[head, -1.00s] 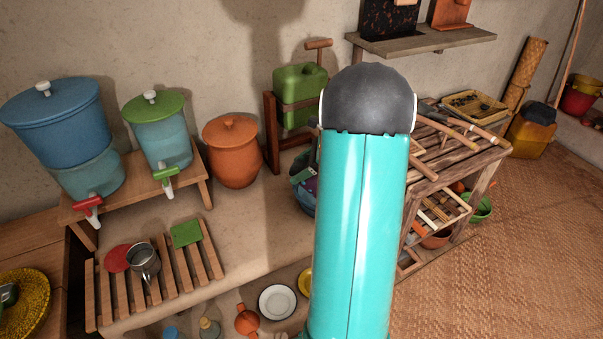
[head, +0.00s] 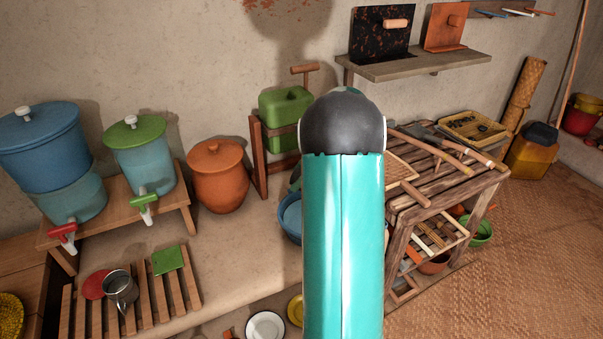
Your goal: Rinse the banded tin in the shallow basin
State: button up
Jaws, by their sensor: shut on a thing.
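A blue basin (head: 290,218) stands on the ledge, partly hidden behind my teal arm. Only its left side shows, and I cannot see what is in it. A dark greenish sliver shows just above it at the arm's edge; I cannot tell what it is. My gripper is not in view, as the arm's teal link and dark joint block the middle of the picture. I cannot make out the banded tin.
Blue (head: 45,150) and green-lidded (head: 142,160) water dispensers stand on a wooden bench at left. A cluttered wooden rack (head: 440,200) is right of my arm.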

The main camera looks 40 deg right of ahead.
jog(key=shift+w+d+f, duration=0.1)
jog(key=shift+f, duration=0.5)
jog(key=shift+a+f, duration=0.2)
jog(key=shift+f, duration=0.05)
jog(key=shift+d+f, duration=0.15)
jog(key=shift+f, duration=1.4)
notch_tip(320, 180, down, 7)
jog(key=shift+r, duration=0.15)
